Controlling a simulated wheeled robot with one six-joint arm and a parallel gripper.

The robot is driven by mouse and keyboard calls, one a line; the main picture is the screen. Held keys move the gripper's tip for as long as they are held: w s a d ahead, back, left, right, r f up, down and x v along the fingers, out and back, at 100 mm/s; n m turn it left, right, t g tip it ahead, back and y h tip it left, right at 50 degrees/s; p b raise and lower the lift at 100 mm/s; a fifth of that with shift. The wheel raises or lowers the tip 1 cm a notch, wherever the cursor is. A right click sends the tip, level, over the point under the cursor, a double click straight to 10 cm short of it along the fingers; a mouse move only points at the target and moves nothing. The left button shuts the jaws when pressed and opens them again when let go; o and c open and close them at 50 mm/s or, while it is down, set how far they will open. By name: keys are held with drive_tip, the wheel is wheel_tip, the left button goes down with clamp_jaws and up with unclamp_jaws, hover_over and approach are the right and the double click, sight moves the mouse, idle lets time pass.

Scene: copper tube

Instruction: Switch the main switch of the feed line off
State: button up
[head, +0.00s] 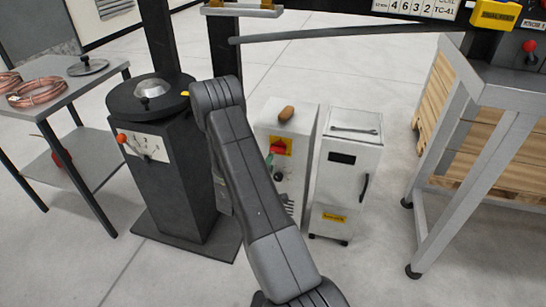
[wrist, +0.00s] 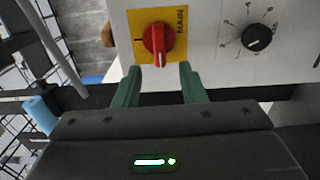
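The main switch (wrist: 157,38) is a red rotary knob on a yellow plate (wrist: 185,50) marked MAIN. In the wrist view its grip bar runs up and down the picture, parallel to the sideways word MAIN. In the head view the red switch (head: 277,148) is on the front of a light grey cabinet (head: 299,127), partly covered by my arm. My gripper (wrist: 160,72) is open, with its two green fingers apart and empty between them. The fingertips are at the plate's lower edge in the wrist view, on either side of the knob's end. I cannot tell whether they touch anything.
A black dial (wrist: 257,37) sits beside the switch. A brown object (head: 286,113) lies on the cabinet top. A white unit (head: 347,170) stands to its right, a dark machine with an orange-knobbed lever (head: 121,138) to its left. A grey bench (head: 490,95) is at right.

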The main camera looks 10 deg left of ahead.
sight(275, 152)
drive_tip(key=s, duration=0.7)
drive_tip(key=shift+s+a, duration=0.15)
drive_tip(key=shift+s, duration=0.05)
drive_tip(key=w, duration=1.4)
drive_tip(key=shift+d+b, duration=0.25)
drive_tip(key=shift+b, duration=0.15)
drive_tip(key=shift+s, duration=0.15)
